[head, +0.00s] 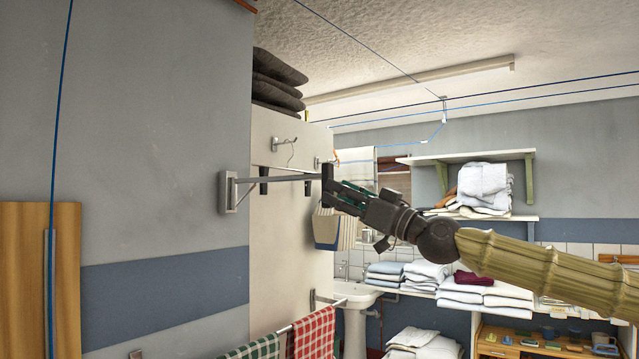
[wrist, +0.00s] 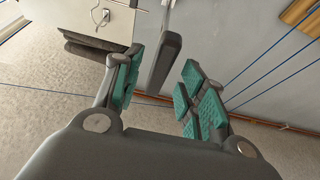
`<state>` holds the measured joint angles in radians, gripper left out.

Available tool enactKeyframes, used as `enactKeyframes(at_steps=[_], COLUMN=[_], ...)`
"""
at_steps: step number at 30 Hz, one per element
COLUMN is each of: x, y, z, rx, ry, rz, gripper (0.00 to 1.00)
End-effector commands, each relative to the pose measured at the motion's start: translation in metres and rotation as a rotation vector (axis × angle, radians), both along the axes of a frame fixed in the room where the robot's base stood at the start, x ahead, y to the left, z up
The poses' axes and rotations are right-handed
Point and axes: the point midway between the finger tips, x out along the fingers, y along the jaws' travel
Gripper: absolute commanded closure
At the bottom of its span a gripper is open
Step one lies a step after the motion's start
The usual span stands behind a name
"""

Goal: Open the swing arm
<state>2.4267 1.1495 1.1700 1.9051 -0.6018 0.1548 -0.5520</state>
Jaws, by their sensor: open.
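The swing arm (head: 277,179) is a thin grey metal bar on a wall bracket (head: 228,192) at the left. It sticks out to the right from the blue-grey wall, with a short diagonal brace near the bracket. My gripper (head: 335,187) is at the bar's free end. In the wrist view, the bar's dark, blocky end (wrist: 165,62) shows between the two teal-padded fingers of my gripper (wrist: 156,92). The fingers are open, with a visible gap to the right finger. The gap to the left finger is small, and I cannot tell whether they touch.
A pale cabinet (head: 290,235) with hooks stands behind the bar, dark folded cloths (head: 277,80) on top. Below, a rail holds red and green checked towels (head: 313,333). Blue lines (head: 480,96) run overhead. A sink (head: 355,296) and shelves of white linen stand at the back.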

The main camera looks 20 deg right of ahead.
Motion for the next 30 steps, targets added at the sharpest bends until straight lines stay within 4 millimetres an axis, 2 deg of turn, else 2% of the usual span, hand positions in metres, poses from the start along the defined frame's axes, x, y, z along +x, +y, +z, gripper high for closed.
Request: enactKeyframes(at_steps=[9,21,23,28,30], x=[0.025,0.028,0.028,0.028,0.028], y=[0.02,0.023,0.023,0.023,0.023], z=[0.013,0.015,0.015,0.014,0.014], rx=[0.001,0.001,0.001,0.001,0.001], ry=[0.002,0.0,0.0,0.0,0.0], rz=[0.002,0.003,0.003,0.003,0.003], gripper=[0.59,0.59,0.68,0.99,1.0])
